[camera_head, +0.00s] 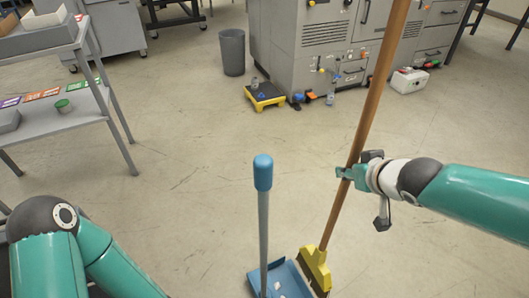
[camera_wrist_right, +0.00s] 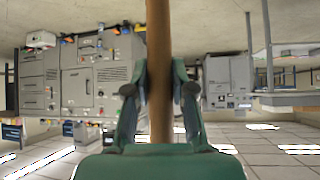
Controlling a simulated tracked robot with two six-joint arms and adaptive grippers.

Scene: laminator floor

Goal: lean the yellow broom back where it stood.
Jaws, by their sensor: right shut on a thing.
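The yellow broom has a yellow head (camera_head: 315,268) with dark bristles low in the head view and a long brown wooden handle (camera_head: 372,110) rising past the top edge, tilted to the right. My right gripper (camera_head: 350,172) is shut on the handle at about its middle. In the right wrist view the handle (camera_wrist_right: 160,60) runs between the two fingers of my gripper (camera_wrist_right: 160,90). The broom head is beside a blue dustpan (camera_head: 283,278); I cannot tell whether they touch. My left arm shows at lower left, but its gripper is out of view.
The dustpan's upright grey handle has a blue grip (camera_head: 263,172). A grey machine (camera_head: 300,50) stands at the back, with a yellow-black step (camera_head: 264,95), a grey bin (camera_head: 232,52) and a white container (camera_head: 409,80) near it. A grey table (camera_head: 65,112) is at left. The middle floor is clear.

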